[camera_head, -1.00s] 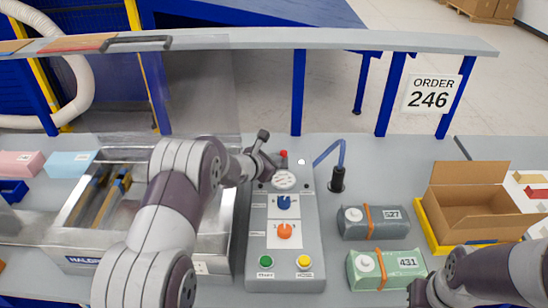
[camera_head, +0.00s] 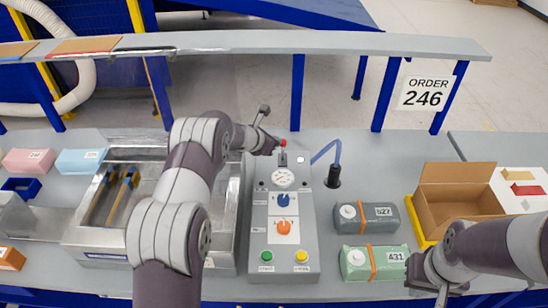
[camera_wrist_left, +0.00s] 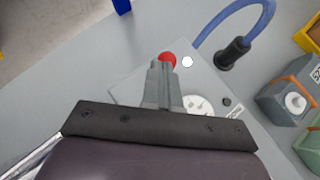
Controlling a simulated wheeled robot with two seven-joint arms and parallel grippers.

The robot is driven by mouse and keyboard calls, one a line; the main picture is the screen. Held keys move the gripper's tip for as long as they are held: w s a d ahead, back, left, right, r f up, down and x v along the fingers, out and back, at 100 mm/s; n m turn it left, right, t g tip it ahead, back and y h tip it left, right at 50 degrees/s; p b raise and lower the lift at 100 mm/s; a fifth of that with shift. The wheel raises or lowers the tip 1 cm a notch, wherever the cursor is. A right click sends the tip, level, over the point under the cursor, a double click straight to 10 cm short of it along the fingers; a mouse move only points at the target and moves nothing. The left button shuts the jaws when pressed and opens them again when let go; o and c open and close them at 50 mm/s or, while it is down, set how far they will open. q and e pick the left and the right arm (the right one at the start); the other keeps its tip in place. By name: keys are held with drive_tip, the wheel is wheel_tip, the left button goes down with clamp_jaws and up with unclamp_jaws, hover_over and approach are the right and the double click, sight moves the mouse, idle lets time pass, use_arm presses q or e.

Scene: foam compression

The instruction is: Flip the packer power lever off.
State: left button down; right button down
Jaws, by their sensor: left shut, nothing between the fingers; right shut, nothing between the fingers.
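The power lever (camera_head: 283,157) has a red knob and a short dark stem. It stands at the far end of the grey control panel (camera_head: 259,225), above the round gauge, and its knob leans to the far side. My left gripper (camera_head: 274,144) is shut and empty, right beside the red knob at its left. In the left wrist view the shut fingers (camera_wrist_left: 161,72) reach to the red knob (camera_wrist_left: 168,59) and partly cover it and the stem; I cannot tell if they touch. My right gripper (camera_head: 443,292) is shut and empty at the front right.
The panel carries blue and orange knobs and green and yellow buttons. A black post with a blue hose (camera_head: 334,176) stands right of the panel. Grey (camera_head: 377,218) and green (camera_head: 353,262) packs and an open carton (camera_head: 455,208) lie further right. A metal bin (camera_head: 228,250) is at left.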

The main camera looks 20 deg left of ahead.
use_arm(q)
drive_tip(key=shift+w+a, duration=0.25)
drive_tip(key=shift+w, duration=0.65)
use_arm(e)
drive_tip(key=shift+w+a+f, duration=0.1)
drive_tip(key=shift+w+f, duration=0.1)
drive_tip(key=shift+w, duration=0.2)
use_arm(q)
drive_tip(key=shift+r, duration=0.1)
drive_tip(key=shift+r+p, duration=0.45)
drive_tip(key=shift+r, duration=0.35)
use_arm(e)
drive_tip(key=shift+r, duration=0.55)
use_arm(q)
drive_tip(key=shift+s, duration=0.15)
use_arm(e)
drive_tip(key=shift+f, duration=0.1)
